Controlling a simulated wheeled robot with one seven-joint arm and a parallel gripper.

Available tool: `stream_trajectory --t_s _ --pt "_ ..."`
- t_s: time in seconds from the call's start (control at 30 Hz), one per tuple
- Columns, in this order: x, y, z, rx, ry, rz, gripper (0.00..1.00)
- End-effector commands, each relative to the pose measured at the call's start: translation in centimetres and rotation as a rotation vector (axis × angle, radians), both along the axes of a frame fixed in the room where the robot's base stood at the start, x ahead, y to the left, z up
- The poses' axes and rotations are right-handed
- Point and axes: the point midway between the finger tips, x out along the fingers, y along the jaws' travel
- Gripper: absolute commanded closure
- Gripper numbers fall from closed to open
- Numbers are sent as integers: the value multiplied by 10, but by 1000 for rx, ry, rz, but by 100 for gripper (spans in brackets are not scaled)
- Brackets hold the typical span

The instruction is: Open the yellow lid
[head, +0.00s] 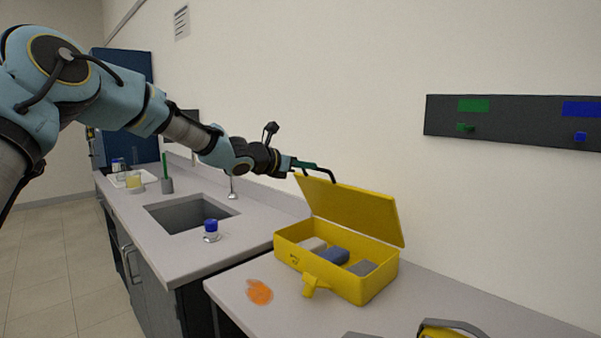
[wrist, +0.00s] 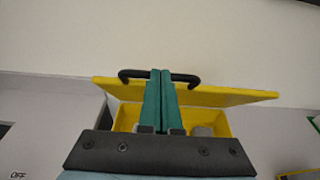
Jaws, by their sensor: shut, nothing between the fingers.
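The yellow lid (head: 350,213) stands raised at the back of the yellow box (head: 336,274), tilted well up from it. The box is open, and several grey and blue blocks show inside. A yellow latch (head: 315,287) sticks out at the box's front. My gripper (head: 328,172) is at the lid's upper left edge in the head view. In the wrist view my gripper (wrist: 160,80) has its green fingers together, with nothing between them, in front of the lid (wrist: 210,95). A black hooked bar spreads to both sides of the fingertips. I cannot tell whether they touch the lid.
An orange spill (head: 259,292) lies on the counter left of the box. A sink (head: 188,213) and a blue-capped bottle (head: 211,229) are further left. A dark panel (head: 515,122) hangs on the right wall. A yellow-and-grey object (head: 450,329) lies at the front edge.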

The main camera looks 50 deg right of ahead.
Motion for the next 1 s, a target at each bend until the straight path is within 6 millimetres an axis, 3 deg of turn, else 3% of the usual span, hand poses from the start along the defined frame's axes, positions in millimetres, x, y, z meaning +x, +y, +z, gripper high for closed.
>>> stream_trajectory --t_s 0.73,1.0 --pt "-1 -7 8 0 0 0 100" --pt "-1 -5 45 -1 0 -2 100"
